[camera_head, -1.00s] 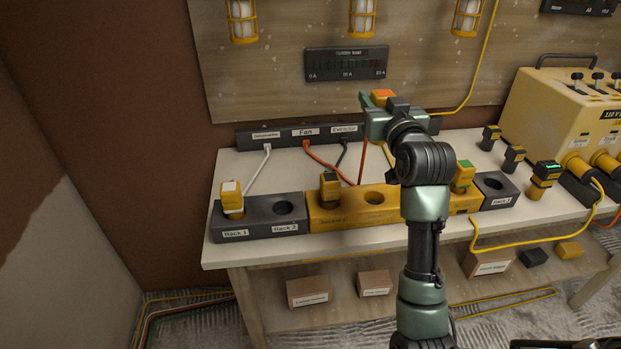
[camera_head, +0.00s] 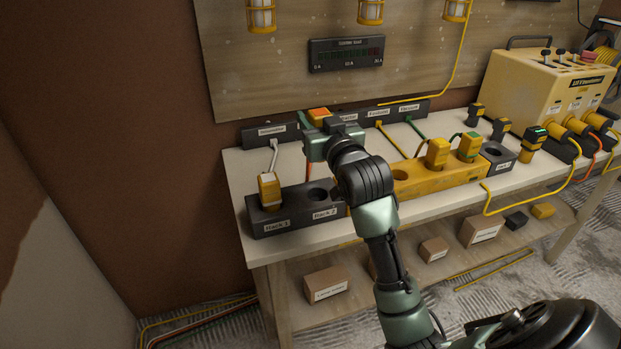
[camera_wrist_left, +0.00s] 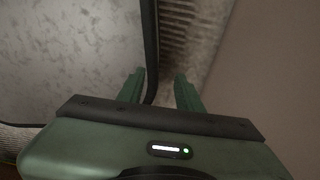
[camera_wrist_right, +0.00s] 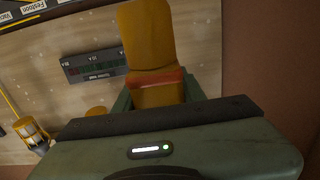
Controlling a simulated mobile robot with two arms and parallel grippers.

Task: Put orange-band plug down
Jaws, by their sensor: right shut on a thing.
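The orange-band plug (camera_head: 318,114) is yellow with an orange end. My right gripper (camera_head: 316,127) is shut on it, above the table behind the dark Rack 1 and Rack 2 block (camera_head: 285,222). The right wrist view shows the plug's yellow body and orange band (camera_wrist_right: 155,79) between the fingers. The Rack 2 hole (camera_head: 318,194) is empty. A white-band plug (camera_head: 269,189) stands in Rack 1. My forearm hides the left part of the yellow socket block (camera_head: 440,180). My left gripper (camera_wrist_left: 160,92) is open and empty.
Two plugs (camera_head: 437,153) (camera_head: 470,147) stand in the yellow block beside an empty hole. A dark rack block (camera_head: 496,154) stands at its right. The labelled strip (camera_head: 395,113) carries cords along the table back. A yellow power unit (camera_head: 545,90) is at the far right.

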